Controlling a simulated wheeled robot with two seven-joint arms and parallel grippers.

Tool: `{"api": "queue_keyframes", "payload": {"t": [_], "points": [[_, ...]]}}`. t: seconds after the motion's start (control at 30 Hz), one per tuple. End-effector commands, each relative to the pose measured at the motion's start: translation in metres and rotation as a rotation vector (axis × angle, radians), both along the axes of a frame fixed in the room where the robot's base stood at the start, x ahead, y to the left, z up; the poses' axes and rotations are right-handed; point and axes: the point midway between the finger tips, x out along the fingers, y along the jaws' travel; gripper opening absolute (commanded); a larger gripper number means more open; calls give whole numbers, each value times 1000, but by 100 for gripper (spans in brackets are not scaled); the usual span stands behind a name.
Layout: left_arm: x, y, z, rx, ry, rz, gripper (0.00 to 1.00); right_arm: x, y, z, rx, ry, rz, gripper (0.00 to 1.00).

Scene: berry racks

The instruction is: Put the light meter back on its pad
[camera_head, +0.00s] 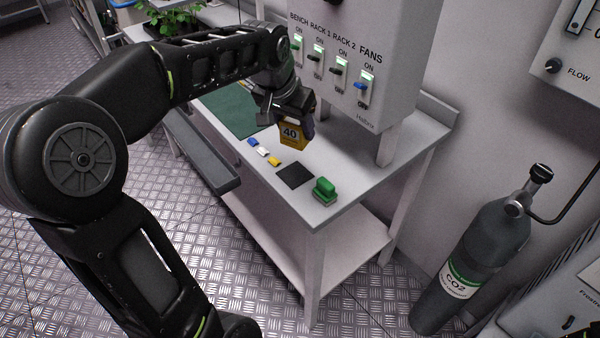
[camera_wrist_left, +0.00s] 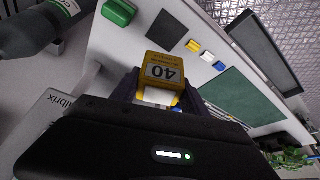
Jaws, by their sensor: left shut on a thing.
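My left gripper (camera_head: 292,112) is shut on the light meter (camera_head: 292,134), a yellow block with a dark "40" on its label. The meter hangs in the air above the white bench. It also shows in the left wrist view (camera_wrist_left: 164,70), upside down between the fingers of my left gripper (camera_wrist_left: 158,92). The dark square pad (camera_head: 295,176) lies bare on the bench top, in front of and below the meter. The pad shows in the wrist view (camera_wrist_left: 167,31) too, beyond the meter. My right gripper is not in view.
A green block (camera_head: 325,189) sits beside the pad near the bench corner. Small blue (camera_head: 253,142), white (camera_head: 262,151) and yellow (camera_head: 274,162) pieces lie in a row. A green mat (camera_head: 228,110) lies further left. The switch box (camera_head: 345,60) overhangs the bench.

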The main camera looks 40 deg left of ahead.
Motion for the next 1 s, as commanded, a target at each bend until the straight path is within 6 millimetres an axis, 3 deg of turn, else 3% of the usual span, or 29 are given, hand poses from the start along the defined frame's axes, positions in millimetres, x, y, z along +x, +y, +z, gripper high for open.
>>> {"api": "queue_keyframes", "payload": {"t": [0.37, 0.7, 1.0], "points": [[0, 1, -2, 0, 0, 1, 6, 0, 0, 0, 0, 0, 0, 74], [-1, 0, -55, -2, 3, 1, 6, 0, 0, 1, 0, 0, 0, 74], [0, 1, -63, 0, -2, 2, 6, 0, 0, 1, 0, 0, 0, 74]]}}
